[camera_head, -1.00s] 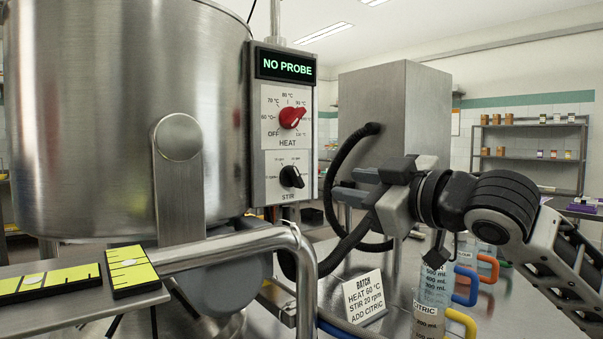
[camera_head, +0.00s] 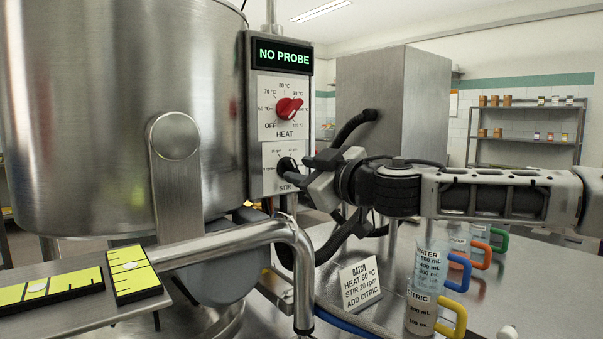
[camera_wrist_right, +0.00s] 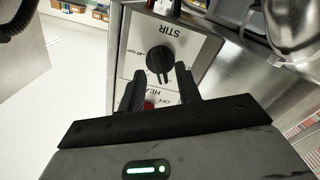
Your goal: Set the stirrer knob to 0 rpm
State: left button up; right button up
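The black stirrer knob (camera_head: 285,165) is on the lower STIR panel of the control box, partly hidden by my right gripper (camera_head: 297,169) in the head view. In the right wrist view the knob (camera_wrist_right: 160,60) shows whole, with its pointer bar toward my gripper. My right gripper (camera_wrist_right: 160,77) is open there, with the knob just ahead of its fingertips and roughly centred between them. I cannot tell whether a finger touches it. My left gripper is not in view.
The red heat knob (camera_head: 289,107) sits right above, under the NO PROBE display (camera_head: 284,57). A steel pipe (camera_head: 230,243) and black hose (camera_head: 352,128) are close by. A batch card (camera_head: 360,284) and graduated jugs (camera_head: 429,270) stand on the table below.

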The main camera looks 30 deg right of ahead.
jog(key=shift+w+a, duration=0.1)
jog(key=shift+w, duration=0.35)
grip_shut()
